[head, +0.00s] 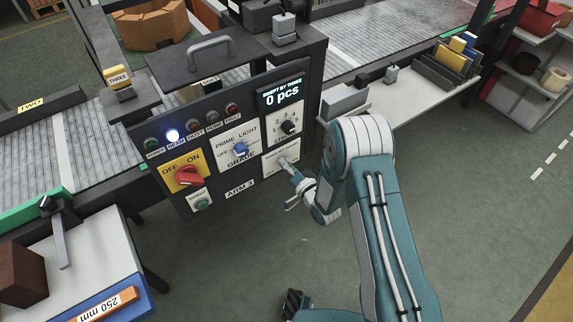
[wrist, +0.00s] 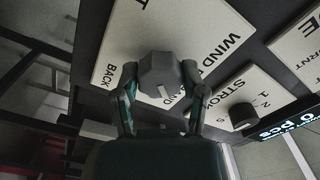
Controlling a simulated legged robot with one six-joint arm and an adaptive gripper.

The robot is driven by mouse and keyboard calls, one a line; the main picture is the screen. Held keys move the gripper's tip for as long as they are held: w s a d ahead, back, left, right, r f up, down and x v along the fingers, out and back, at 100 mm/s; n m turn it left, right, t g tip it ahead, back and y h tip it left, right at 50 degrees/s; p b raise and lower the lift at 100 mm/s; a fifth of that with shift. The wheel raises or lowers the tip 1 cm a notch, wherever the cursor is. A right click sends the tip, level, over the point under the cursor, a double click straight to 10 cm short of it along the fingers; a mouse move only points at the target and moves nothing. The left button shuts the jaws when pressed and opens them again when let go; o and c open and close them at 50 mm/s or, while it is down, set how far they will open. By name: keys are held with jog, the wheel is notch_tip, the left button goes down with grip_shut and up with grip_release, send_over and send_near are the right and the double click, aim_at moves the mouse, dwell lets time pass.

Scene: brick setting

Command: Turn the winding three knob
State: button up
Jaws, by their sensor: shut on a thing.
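The winding knob (wrist: 160,72) is grey and faceted, with a pale mark on its face. It sits on a white plate (wrist: 112,62) with partly hidden lettering, including "WIND" and "BACK". In the wrist view my gripper (wrist: 163,95) has one finger on each side of the knob and is shut on it. In the head view the plate (head: 268,160) is at the panel's lower right, and my gripper (head: 290,171) reaches it from the right. My gripper hides most of the knob there.
The dark panel also has a red off/on knob (head: 189,176), a blue grade knob (head: 240,149), a green button (head: 202,204) and a black stroke knob (head: 288,127). Its display (head: 281,94) reads "0 pcs". Open floor lies below.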

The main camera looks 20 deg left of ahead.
jog(key=m, duration=0.5)
jog(key=shift+w+d+m, duration=0.2)
jog(key=shift+m, duration=0.1)
jog(key=shift+f+m, duration=0.2)
jog(key=shift+m, duration=1.7)
jog(key=shift+s+f, duration=0.1)
jog(key=o, duration=1.1)
jog(key=shift+o, duration=0.2)
jog(key=shift+d, duration=0.15)
jog(key=v, duration=1.2)
